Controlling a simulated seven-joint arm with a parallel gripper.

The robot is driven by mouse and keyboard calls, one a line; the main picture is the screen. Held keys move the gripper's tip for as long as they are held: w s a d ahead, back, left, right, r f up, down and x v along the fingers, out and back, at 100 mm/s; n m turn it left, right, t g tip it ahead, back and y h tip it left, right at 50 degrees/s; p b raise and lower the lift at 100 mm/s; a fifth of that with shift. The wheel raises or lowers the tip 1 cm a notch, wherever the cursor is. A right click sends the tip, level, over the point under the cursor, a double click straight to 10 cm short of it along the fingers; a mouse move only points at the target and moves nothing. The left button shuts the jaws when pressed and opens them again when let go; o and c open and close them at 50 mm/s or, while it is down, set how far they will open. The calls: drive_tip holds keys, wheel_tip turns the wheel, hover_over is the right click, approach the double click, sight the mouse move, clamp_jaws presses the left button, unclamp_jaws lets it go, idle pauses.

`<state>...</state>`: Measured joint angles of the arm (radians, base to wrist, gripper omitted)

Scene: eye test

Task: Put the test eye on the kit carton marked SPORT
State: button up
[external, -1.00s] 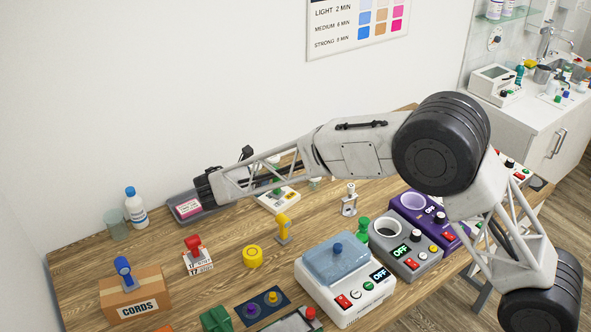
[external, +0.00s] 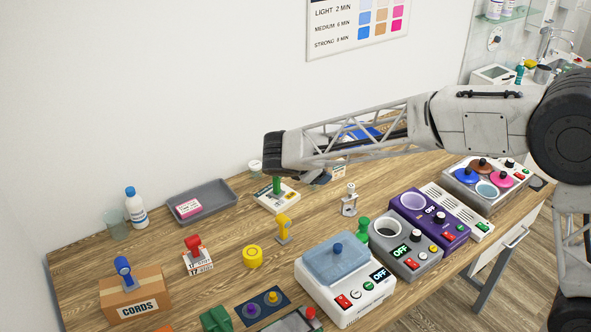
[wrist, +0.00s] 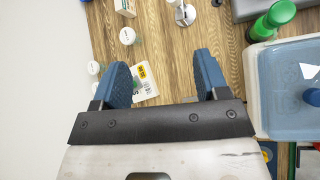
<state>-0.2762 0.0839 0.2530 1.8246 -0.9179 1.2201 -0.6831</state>
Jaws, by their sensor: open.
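My gripper (wrist: 162,58) is open and empty, its two blue fingers apart above bare wood in the wrist view. Beside its left finger, partly hidden, is a white box with a yellow label (wrist: 145,72). In the external view, a white box (external: 268,197) with a green piece on it is below the arm's end. A brown carton marked CORDS (external: 138,308) carries a blue-headed piece (external: 123,266). A white carton with dark print (external: 200,266) carries a red-headed piece (external: 194,244). I cannot read SPORT on any carton or tell which piece is the test eye.
A grey tray (external: 222,205) holds a pink-labelled packet. A white bottle (external: 136,212), a yellow round piece (external: 253,257), a yellow-headed stand (external: 282,229), a metal stand (external: 349,203) and a blue-lidded machine (external: 338,265) stand around. Bare wood lies near the table's middle.

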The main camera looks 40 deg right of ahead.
drive_tip(key=s+d+r+m+y, duration=0.3)
drive_tip(key=s+d+m, duration=0.15)
drive_tip(key=s, duration=0.75)
drive_tip(key=s+d+f+m+y, duration=0.1)
drive_tip(key=s+m+y, duration=0.2)
drive_tip(key=s, duration=1.3)
drive_tip(key=s+d+f+m+y, duration=0.2)
drive_tip(key=s+m, duration=0.6)
drive_tip(key=s, duration=0.8)
drive_tip(key=shift+m+y, duration=0.35)
drive_tip(key=shift+y, duration=0.35)
